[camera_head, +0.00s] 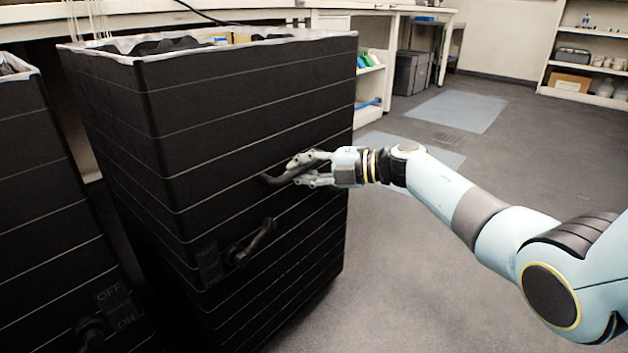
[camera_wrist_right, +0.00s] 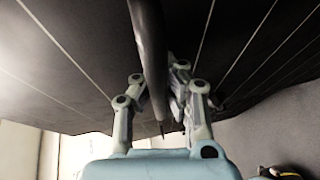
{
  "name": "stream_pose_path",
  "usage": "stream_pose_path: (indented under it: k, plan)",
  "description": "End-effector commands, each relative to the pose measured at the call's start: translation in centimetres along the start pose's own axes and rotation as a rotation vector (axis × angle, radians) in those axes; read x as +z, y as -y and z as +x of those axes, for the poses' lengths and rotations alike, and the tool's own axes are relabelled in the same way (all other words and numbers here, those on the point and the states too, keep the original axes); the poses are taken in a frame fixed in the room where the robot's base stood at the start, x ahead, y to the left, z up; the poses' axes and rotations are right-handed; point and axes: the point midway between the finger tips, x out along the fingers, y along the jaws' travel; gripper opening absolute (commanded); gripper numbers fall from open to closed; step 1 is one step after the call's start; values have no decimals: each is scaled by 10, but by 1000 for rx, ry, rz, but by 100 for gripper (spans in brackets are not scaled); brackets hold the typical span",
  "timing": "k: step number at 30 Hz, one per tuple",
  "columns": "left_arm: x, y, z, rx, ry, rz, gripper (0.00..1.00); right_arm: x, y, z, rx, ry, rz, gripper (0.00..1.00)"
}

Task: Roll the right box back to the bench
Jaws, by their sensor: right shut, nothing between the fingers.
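The right box (camera_head: 250,125) is a tall black box with thin pale horizontal lines and a pale liner at its open top. It stands upright left of centre in the head view, close to the bench (camera_head: 35,27). A dark bar handle (camera_head: 280,179) sticks out from its side. My right gripper (camera_head: 292,169) is at this handle, its fingers shut with nothing held between them. In the right wrist view the handle (camera_wrist_right: 148,55) runs down past the fingers (camera_wrist_right: 160,95), close to them. My left gripper is not in view.
A second black box (camera_head: 45,200) stands at the left, with an OFF/ON switch plate (camera_head: 113,300). A dark lever (camera_head: 250,243) sits low on the right box. Grey floor (camera_head: 430,290) is open at right. Shelves (camera_head: 590,55) stand at the back right.

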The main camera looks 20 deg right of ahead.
Motion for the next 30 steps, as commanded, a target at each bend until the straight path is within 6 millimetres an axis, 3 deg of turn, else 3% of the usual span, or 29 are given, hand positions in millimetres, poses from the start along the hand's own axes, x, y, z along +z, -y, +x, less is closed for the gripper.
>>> stream_pose_path:
  k: [1,20,30]
  plan:
    - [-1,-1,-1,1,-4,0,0,3,-10,6,16,-1,-5,0]
    - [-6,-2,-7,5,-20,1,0,8,-15,16,15,0,-9,0]
    - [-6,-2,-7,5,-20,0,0,8,-11,16,10,1,-7,38]
